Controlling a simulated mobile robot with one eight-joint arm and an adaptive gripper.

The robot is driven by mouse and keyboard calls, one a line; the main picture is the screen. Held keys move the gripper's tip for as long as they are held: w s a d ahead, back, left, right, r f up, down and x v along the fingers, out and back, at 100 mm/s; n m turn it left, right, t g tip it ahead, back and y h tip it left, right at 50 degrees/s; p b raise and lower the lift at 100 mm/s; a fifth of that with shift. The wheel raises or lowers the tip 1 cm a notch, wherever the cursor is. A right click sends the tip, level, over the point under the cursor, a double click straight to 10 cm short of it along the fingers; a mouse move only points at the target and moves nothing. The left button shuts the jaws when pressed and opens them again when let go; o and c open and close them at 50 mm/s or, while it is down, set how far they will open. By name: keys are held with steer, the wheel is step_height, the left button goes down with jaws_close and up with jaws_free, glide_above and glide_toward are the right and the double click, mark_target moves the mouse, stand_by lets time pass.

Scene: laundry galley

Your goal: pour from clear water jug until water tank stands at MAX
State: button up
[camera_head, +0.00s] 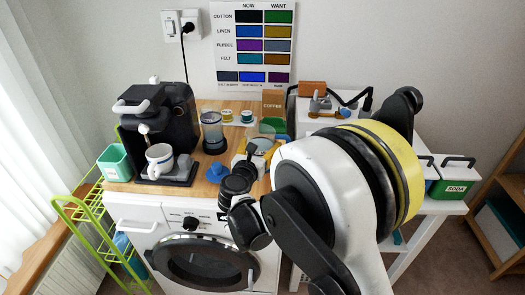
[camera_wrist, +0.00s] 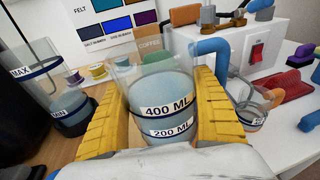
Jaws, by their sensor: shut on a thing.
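The clear water jug (camera_wrist: 157,88) is between the yellow fingers of my gripper (camera_wrist: 152,80) in the wrist view. My gripper is shut on it. Its bands read 400 ML and 200 ML, and blue-tinted water seems to reach above the 400 ML band. The clear water tank (camera_wrist: 42,88) stands left of the jug, with a MAX band above and a MIN band below. Its water looks near the MIN band. In the head view the tank (camera_head: 212,133) stands on the wooden top, left of my gripper. The jug is largely hidden there.
A coffee machine (camera_head: 160,120) with a mug (camera_head: 159,160) stands left of the tank. Small spools (camera_head: 246,116) and a coffee packet (camera_head: 273,104) are behind. Another clear vessel (camera_wrist: 247,105) and a white box with a red switch (camera_wrist: 256,52) lie right of the jug.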

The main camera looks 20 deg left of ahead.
mark_target(264, 128)
steer(key=shift+r+p, duration=1.35)
steer(key=shift+r, duration=1.1)
